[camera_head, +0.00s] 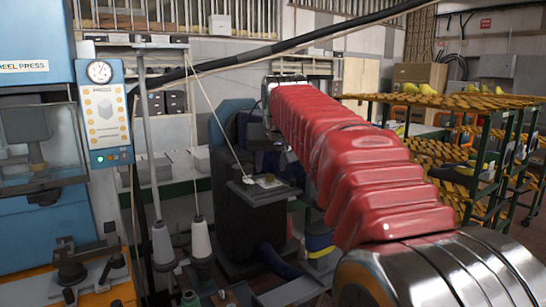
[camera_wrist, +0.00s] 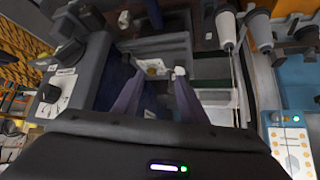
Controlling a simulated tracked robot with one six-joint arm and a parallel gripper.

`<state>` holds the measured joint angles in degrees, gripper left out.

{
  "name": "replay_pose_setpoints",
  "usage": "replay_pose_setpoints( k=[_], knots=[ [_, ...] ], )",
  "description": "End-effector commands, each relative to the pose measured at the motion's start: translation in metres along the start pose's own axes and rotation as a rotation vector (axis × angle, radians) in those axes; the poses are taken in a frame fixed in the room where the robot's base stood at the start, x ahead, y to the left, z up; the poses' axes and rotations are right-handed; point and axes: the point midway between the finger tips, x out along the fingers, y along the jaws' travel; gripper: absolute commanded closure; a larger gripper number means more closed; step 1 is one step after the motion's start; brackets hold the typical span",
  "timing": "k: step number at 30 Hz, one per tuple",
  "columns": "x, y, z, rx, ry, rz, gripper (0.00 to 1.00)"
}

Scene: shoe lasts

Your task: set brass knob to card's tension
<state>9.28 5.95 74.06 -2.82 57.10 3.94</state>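A small brass-coloured piece (camera_head: 267,181), which may be the brass knob, sits on a grey plate on top of the dark machine in the head view. In the wrist view this piece (camera_wrist: 155,67) lies beyond my fingertips, roughly between them; its shape and setting are too small to read. My gripper (camera_wrist: 160,75) is open, with its two dark fingers apart and nothing visible between them. I cannot tell how far its tips are from the piece. In the head view my arm's red bellows hides part of the machine. No card with a readable tension value can be made out.
A small white part (camera_wrist: 180,71) stands close to the right fingertip. A black dial on a pale plate (camera_wrist: 51,92) is at left. Thread runs down towards the machine, near white cones (camera_head: 201,238). A blue press (camera_head: 35,50) and shoe-last racks (camera_head: 450,150) flank the scene.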

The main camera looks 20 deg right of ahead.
Motion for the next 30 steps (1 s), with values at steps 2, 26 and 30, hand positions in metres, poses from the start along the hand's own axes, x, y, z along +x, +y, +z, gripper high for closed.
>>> replay_pose_setpoints(
  k=[2,26,30],
  knots=[
    [-0.012,-0.006,0.022,-0.012,-0.015,-0.010,0.61],
    [-0.071,-0.036,0.305,-0.131,-0.186,-0.099,0.61],
    [-0.072,-0.036,0.362,-0.151,-0.215,-0.112,0.61]
  ],
)
